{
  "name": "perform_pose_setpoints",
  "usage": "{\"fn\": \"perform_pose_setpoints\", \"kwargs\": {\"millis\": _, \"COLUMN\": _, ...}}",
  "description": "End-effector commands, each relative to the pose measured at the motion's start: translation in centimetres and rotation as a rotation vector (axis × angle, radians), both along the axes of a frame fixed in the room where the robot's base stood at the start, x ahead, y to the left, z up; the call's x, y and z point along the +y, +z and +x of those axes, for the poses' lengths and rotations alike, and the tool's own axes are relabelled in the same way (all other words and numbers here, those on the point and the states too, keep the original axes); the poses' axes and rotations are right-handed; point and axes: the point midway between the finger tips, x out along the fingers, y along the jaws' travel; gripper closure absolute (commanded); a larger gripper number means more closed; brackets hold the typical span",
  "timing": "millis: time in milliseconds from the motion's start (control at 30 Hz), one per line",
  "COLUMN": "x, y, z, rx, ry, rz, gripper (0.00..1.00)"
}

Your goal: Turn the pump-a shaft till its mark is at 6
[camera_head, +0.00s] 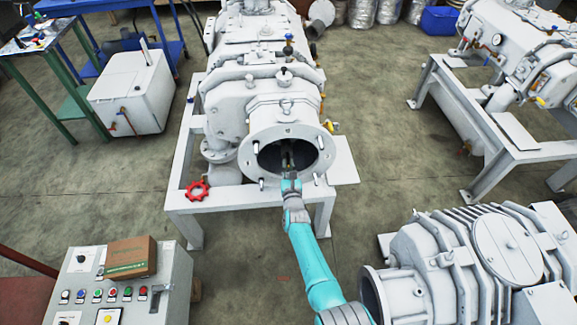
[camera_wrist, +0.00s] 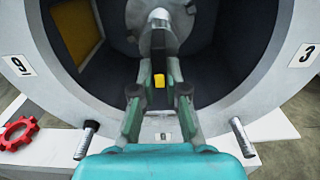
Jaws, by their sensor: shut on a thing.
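The large pale grey pump has a round open flange (camera_head: 252,133) facing me. In the wrist view, the flange face (camera_wrist: 267,75) carries a 9 label (camera_wrist: 19,66) at left and a 3 label (camera_wrist: 307,53) at right. A small label (camera_wrist: 163,136) at the bottom, seen between my fingers, is too small to read surely.
Studs (camera_wrist: 86,140) stick out of the flange around my gripper. A red handwheel (camera_head: 197,190) stands at its lower left. A control box (camera_head: 120,280) with a carton (camera_head: 130,257) is at front left. Another machine (camera_head: 480,260) is at front right. Open floor lies either side.

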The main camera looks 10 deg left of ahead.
Motion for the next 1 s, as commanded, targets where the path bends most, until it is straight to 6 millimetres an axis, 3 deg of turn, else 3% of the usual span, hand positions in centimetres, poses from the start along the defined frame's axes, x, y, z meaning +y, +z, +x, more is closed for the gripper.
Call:
{"fn": "perform_pose_setpoints", "kwargs": {"millis": 167, "x": 0.0, "y": 0.0, "z": 0.0, "rx": 0.0, "ry": 0.0, "rz": 0.0, "gripper": 1.0}}
{"fn": "perform_pose_setpoints", "kwargs": {"millis": 200, "x": 0.0, "y": 0.0, "z": 0.0, "rx": 0.0, "ry": 0.0, "rz": -0.001, "gripper": 0.78}}
{"fn": "perform_pose_setpoints", "kwargs": {"millis": 267, "x": 0.0, "y": 0.0, "z": 0.0, "rx": 0.0, "ry": 0.0, "rz": -0.001, "gripper": 0.63}}
{"fn": "perform_pose_setpoints", "kwargs": {"millis": 667, "x": -0.1, "y": 0.0, "z": -0.3, "rx": -0.001, "ry": 0.0, "rz": -0.002, "gripper": 0.62}}
{"fn": "perform_pose_setpoints", "kwargs": {"millis": 1000, "x": -1.0, "y": -0.1, "z": -3.4, "rx": 0.001, "ry": 0.0, "rz": 0.0, "gripper": 0.62}}
